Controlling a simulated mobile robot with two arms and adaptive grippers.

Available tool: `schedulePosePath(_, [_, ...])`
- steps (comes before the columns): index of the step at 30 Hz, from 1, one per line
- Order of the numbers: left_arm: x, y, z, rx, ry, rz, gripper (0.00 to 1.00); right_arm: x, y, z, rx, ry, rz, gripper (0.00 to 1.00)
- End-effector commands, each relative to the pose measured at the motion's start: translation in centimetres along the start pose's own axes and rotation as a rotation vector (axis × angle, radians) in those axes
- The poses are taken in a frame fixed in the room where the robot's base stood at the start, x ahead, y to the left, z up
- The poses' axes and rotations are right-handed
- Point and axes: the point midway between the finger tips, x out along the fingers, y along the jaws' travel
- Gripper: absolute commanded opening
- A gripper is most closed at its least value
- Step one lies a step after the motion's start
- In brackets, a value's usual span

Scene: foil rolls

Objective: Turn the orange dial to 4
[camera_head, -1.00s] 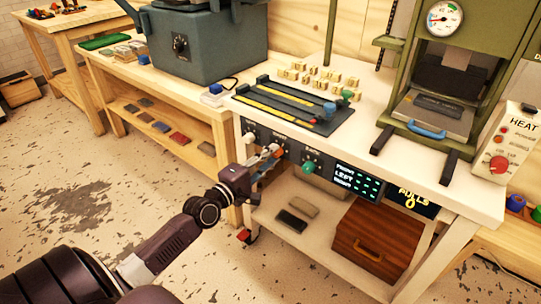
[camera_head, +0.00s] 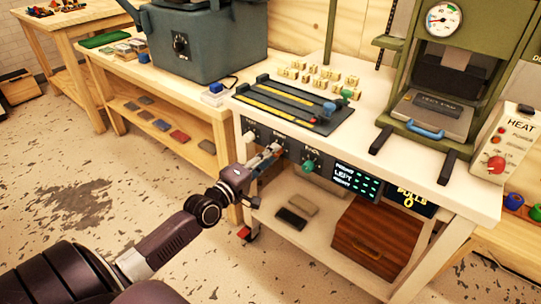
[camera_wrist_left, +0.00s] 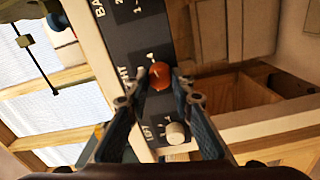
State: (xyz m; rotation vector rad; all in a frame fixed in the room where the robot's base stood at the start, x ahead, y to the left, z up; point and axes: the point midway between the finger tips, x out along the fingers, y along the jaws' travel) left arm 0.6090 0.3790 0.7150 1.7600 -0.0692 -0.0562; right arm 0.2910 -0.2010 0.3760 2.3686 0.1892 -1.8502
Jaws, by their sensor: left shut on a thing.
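The orange dial (camera_wrist_left: 160,76) sits on a dark control panel (camera_wrist_left: 133,30) on the front of the white workbench. In the left wrist view it lies between my left gripper's fingertips (camera_wrist_left: 163,79), with numbers printed around it, partly hidden. My left gripper (camera_head: 270,156) is shut on this dial; in the head view its fingers hide most of it. I cannot read which number the dial points to. A white dial (camera_wrist_left: 176,132) and a green dial (camera_head: 309,166) sit on either side on the same panel. My right gripper is not in view.
A lit display (camera_head: 357,181) is right of the green dial. Below, a shelf holds a wooden box (camera_head: 372,240) and small blocks (camera_head: 292,217). On the bench top are a slider unit (camera_head: 290,104), several small wooden blocks (camera_head: 316,77) and a green press (camera_head: 475,60).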

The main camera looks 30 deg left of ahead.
Motion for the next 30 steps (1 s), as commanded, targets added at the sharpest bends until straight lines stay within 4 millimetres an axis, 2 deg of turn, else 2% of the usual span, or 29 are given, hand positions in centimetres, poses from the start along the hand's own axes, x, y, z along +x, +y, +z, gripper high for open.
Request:
schedulePosePath(1, [0.0, -0.1, 0.1, 0.001, -0.002, -0.003, 0.00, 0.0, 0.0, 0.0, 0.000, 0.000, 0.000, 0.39])
schedulePosePath(2, [0.0, -0.1, 0.1, 0.001, -0.002, -0.003, 0.23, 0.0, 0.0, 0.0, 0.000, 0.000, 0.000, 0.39])
schedulePosePath(6, [0.0, -0.1, 0.1, 0.000, -0.002, -0.003, 0.38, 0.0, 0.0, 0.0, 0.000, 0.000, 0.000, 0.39])
schedulePosePath(15, [-0.1, -0.1, 0.0, -0.001, -0.001, -0.001, 0.39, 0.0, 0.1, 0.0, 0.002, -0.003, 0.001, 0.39])
schedulePosePath(19, [-0.7, -0.1, 0.0, -0.001, -0.001, -0.002, 0.39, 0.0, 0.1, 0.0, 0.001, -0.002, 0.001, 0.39])
schedulePosePath(30, [-5.9, -0.2, 0.1, 0.001, -0.002, -0.006, 0.39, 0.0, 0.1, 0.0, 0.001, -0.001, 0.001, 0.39])
